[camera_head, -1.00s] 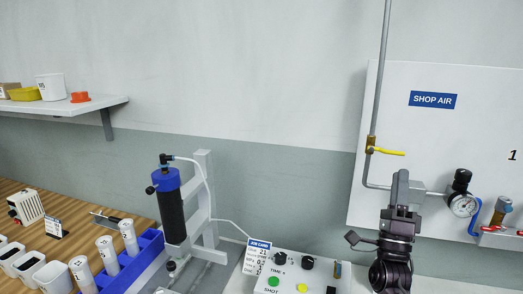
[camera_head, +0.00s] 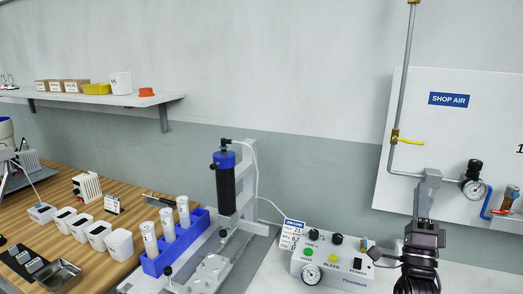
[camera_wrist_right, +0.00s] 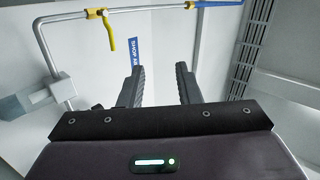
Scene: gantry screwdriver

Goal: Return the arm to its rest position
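My right arm stands upright at the lower right of the head view, and its gripper (camera_head: 428,180) points up in front of the shop air panel (camera_head: 405,130). In the right wrist view the two dark fingers of this gripper (camera_wrist_right: 161,76) are apart with nothing between them. It touches nothing that I can see. My left gripper is not in view.
A control box (camera_head: 330,266) with knobs and a gauge sits left of my right arm. A black and blue cylinder (camera_head: 225,183) on a stand, a blue rack (camera_head: 152,266) with white tubes and several white cups lie farther left. A yellow-handled valve (camera_head: 410,142) and pressure gauge (camera_head: 475,189) are on the panel.

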